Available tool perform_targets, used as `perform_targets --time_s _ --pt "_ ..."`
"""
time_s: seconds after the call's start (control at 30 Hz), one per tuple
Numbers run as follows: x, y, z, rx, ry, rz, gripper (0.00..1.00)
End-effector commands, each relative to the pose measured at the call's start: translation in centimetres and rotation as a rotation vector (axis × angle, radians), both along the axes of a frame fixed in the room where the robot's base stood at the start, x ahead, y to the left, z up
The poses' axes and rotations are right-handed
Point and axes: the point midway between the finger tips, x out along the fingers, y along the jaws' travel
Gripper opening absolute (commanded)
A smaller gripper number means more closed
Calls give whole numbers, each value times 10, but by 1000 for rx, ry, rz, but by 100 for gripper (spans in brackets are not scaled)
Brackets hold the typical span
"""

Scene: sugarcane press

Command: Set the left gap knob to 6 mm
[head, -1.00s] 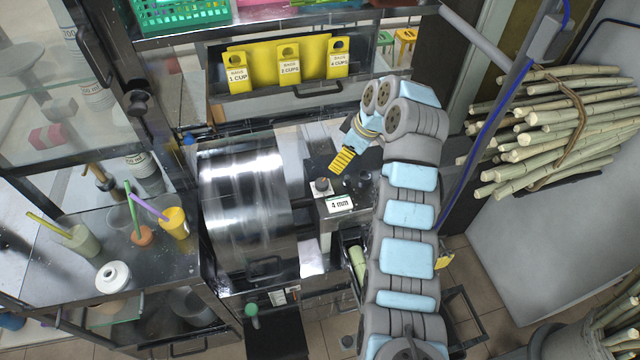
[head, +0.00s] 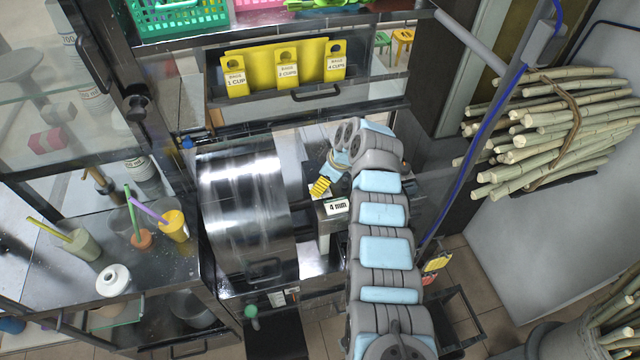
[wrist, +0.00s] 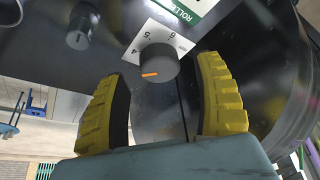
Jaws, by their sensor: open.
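A round dark gap knob (wrist: 158,62) with an orange mark shows in the wrist view beside a white scale plate (wrist: 150,38) reading 4, 5 and 6. The orange mark sits on its lower left side, nearest the 4. My gripper (wrist: 163,74) is open, its yellow ribbed fingers on either side of the knob's lower part in this view; contact cannot be told. In the head view my gripper (head: 320,186) covers the knob, and a white label (head: 336,206) just below reads 4 mm.
A second dark knob (wrist: 82,25) stands left of the first in the wrist view. The shiny press drum (head: 245,215) is close to the left of my gripper in the head view. Cane bundles (head: 550,130) lie at the right.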

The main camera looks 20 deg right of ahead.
Motion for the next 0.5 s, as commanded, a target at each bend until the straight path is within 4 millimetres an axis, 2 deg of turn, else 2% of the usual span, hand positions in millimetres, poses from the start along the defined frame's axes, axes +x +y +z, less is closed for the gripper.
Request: perform_targets --time_s 0.13,0.5 --pt "1 4 -10 2 6 1 68" --pt "4 6 -19 1 4 0 68"
